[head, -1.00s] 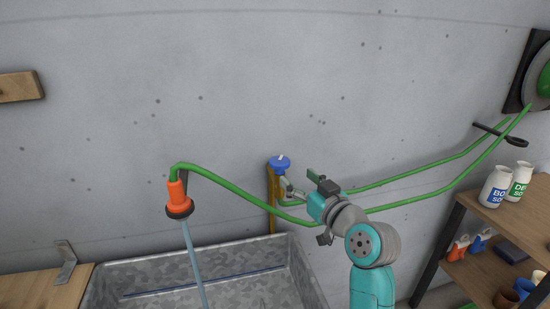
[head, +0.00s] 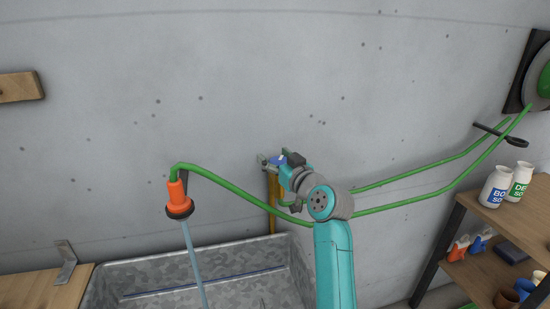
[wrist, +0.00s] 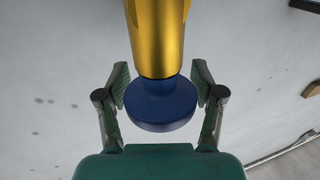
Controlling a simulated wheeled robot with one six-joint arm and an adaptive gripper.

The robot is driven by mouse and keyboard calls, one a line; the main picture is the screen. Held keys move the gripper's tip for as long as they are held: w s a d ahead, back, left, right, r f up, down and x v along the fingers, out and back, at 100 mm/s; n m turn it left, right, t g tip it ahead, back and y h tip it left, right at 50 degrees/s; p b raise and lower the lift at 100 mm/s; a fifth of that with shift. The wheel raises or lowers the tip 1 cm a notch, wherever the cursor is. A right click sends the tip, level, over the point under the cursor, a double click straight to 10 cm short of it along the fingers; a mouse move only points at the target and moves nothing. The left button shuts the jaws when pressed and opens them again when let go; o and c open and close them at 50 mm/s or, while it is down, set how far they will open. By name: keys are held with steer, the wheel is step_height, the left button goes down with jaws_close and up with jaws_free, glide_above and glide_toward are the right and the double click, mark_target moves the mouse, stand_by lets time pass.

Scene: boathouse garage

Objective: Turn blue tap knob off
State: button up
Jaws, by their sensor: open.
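The blue tap knob (wrist: 160,106) sits on the end of a brass pipe (wrist: 157,38) in the wrist view. My gripper (wrist: 161,84) is open, with one finger on each side of the knob and a visible gap at both sides. In the head view my gripper (head: 272,160) is at the top of the brass pipe (head: 273,188) and hides most of the knob; only a bit of blue shows. Water (head: 195,262) runs from the orange hose nozzle (head: 178,195).
A galvanized metal trough (head: 300,272) stands below the nozzle against the concrete wall. A green hose (head: 240,191) runs along the wall close to my arm. A wooden shelf (head: 500,217) with white bottles (head: 494,186) stands at the right.

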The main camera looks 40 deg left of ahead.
steer(key=shift+a, duration=0.1)
steer(key=c, duration=0.9)
steer(key=shift+c, duration=0.2)
